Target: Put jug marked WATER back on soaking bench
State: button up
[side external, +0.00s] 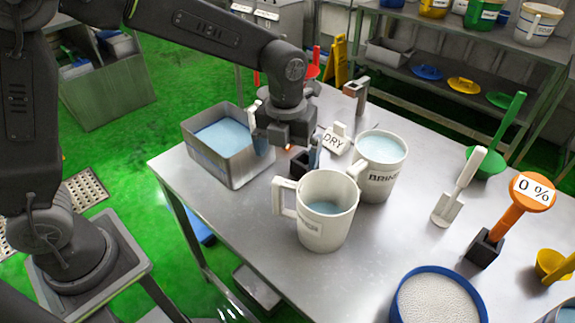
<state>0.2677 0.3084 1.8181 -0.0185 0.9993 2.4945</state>
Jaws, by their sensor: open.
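A white jug (325,218) with blue liquid stands upright on the metal table (390,235); its small label is too blurred to read. A second white jug (382,172) with paler liquid stands behind it to the right, its label partly hidden and starting "BRIN". My gripper (290,150) is open, behind and above the first jug's handle, to the left of the second jug. It appears apart from both jugs. The space between its fingers is hard to make out. I cannot tell which surface is the soaking bench.
A metal bin (224,147) of blue liquid stands left of my gripper. A DRY sign (336,140) stands behind the jugs. A white scoop (460,188), an orange 0 % paddle (515,208) and a blue-rimmed tub (437,298) occupy the right side. The front left tabletop is clear.

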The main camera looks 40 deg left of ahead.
jog(key=shift+r, duration=0.45)
jog(key=s+a+r+n+t, duration=0.2)
jog(key=s+a+r+n, duration=0.2)
jog(key=s+n, duration=0.5)
jog(key=s+a+r+n+t, duration=0.3)
jog(key=s+a+n, duration=0.4)
jog(key=n, duration=1.5)
jog(key=shift+s+r+n, duration=0.3)
jog(key=shift+s+r, duration=0.35)
jog(key=shift+s, duration=0.5)
